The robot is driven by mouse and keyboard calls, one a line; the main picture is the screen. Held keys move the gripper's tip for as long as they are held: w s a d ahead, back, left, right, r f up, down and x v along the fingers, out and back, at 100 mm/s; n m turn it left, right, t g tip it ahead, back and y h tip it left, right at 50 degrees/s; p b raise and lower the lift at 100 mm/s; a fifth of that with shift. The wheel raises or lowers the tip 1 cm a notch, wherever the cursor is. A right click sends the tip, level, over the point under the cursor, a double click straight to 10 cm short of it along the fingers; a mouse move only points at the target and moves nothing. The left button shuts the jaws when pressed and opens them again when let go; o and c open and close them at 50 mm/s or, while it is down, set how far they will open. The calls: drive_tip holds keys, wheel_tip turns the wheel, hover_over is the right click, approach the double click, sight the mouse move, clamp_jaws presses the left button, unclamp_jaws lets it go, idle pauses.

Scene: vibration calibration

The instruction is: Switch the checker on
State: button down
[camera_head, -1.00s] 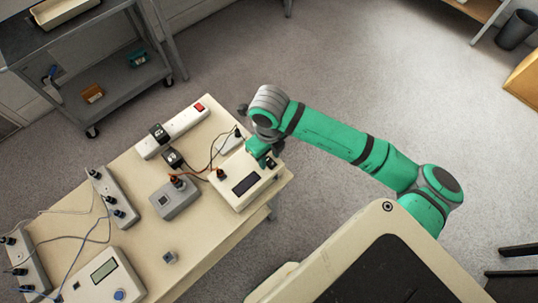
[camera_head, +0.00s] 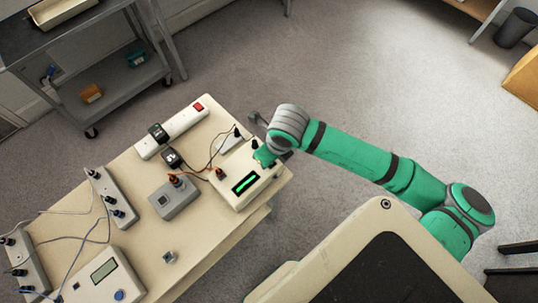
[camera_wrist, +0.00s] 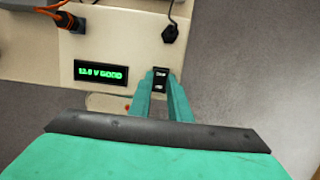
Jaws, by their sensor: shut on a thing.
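The checker (camera_head: 232,196) is a cream box at the right end of the table. Its display (camera_head: 245,183) is lit green, and in the wrist view the display (camera_wrist: 101,72) appears to read "12.8 V GOOD". A small black rocker switch (camera_wrist: 160,76) sits on the checker's face to the right of the display. My gripper (camera_wrist: 160,84) is at the switch, its green fingers on either side of the switch's lower part. In the head view my gripper (camera_head: 264,158) is over the checker's right end and partly hides it. An orange-lead plug (camera_wrist: 70,22) sits at the checker's upper left.
A grey box (camera_head: 176,200) stands left of the checker. A white power strip (camera_head: 182,122) with a red switch lies behind. A black plug (camera_wrist: 170,33) is close above the switch.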

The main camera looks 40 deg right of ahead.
idle(0.4)
drive_tip(key=c, duration=1.6)
unclamp_jaws()
drive_tip(key=shift+c, duration=0.2)
drive_tip(key=v, duration=1.1)
drive_tip(key=shift+s, duration=0.2)
drive_tip(key=shift+f, duration=0.15)
